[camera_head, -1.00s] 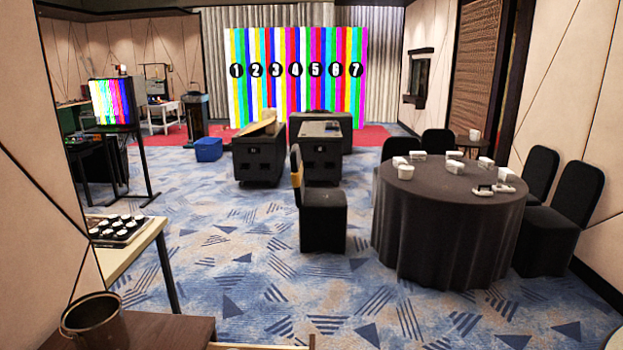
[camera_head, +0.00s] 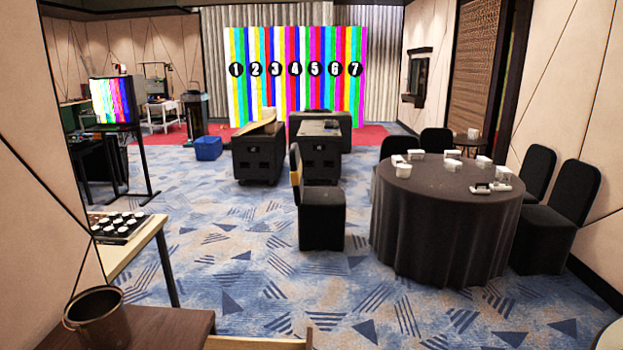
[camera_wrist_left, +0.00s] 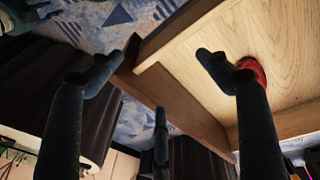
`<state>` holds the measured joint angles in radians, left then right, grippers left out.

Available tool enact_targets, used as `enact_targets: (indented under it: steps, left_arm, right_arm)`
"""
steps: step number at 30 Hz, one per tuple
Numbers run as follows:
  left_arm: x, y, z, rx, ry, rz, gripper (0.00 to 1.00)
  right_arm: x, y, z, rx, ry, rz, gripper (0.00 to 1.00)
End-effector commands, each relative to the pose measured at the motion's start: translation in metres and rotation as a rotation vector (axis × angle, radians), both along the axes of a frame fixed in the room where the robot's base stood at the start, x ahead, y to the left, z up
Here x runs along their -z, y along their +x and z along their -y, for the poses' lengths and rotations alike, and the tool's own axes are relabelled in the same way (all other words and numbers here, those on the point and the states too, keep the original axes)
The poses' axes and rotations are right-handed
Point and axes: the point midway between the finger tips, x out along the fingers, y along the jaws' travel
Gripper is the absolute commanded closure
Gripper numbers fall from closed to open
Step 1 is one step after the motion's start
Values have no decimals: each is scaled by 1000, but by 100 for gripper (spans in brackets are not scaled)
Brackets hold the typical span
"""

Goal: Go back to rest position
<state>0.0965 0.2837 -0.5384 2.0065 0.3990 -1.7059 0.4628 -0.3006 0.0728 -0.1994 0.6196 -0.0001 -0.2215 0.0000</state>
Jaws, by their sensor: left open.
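My left gripper (camera_wrist_left: 160,85) shows only in the left wrist view. Its dark fingers are spread apart with nothing held between them. A red object (camera_wrist_left: 251,70) lies on that surface, partly hidden behind the right finger. I cannot tell if the finger touches it. Neither gripper shows in the head view, and my right gripper is in no view.
A brown bucket (camera_head: 98,318) stands on a brown wooden top (camera_head: 160,335) at lower left. A black chair (camera_head: 320,215) and a round covered table (camera_head: 445,215) stand ahead. Patterned carpet (camera_head: 250,265) is free between.

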Motion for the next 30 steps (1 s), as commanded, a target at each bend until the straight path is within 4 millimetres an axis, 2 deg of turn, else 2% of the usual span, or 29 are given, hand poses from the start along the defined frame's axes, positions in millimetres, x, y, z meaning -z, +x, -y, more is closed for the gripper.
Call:
enact_targets:
  steps: [1,6,23,30]
  left_arm:
    - [1,-13,-1,0,-17,13,23]
    - [-5,-41,-25,-15,-16,93,23]
    - [-25,-109,-125,-66,173,180,23]
    - [29,-98,-123,-57,176,160,23]
  right_arm:
    - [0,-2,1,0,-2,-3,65]
    - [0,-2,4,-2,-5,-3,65]
    - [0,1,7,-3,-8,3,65]
    - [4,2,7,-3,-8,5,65]
